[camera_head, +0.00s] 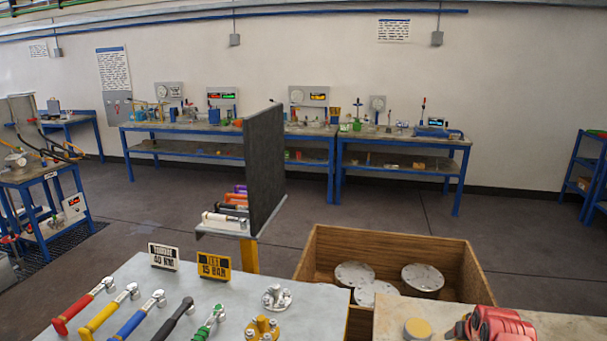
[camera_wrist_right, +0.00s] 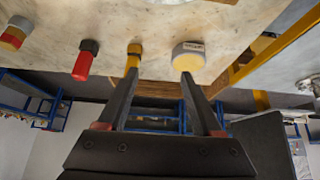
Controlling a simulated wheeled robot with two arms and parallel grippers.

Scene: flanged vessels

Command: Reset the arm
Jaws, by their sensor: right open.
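My right gripper (camera_wrist_right: 160,75) shows in the right wrist view with its two dark fingers apart and nothing between the tips. The picture there appears upside down. Beyond the fingertips is a pale worktop (camera_wrist_right: 125,20). Neither gripper shows in the head view.
A grey table (camera_head: 130,285) holds coloured-handled wrenches (camera_head: 140,313) and flanged parts (camera_head: 276,297). A wooden crate (camera_head: 395,240) holds pale discs (camera_head: 423,278). A dark upright panel (camera_head: 264,170) stands behind. The right worktop (camera_head: 400,307) holds red items (camera_head: 493,323). Open floor lies beyond.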

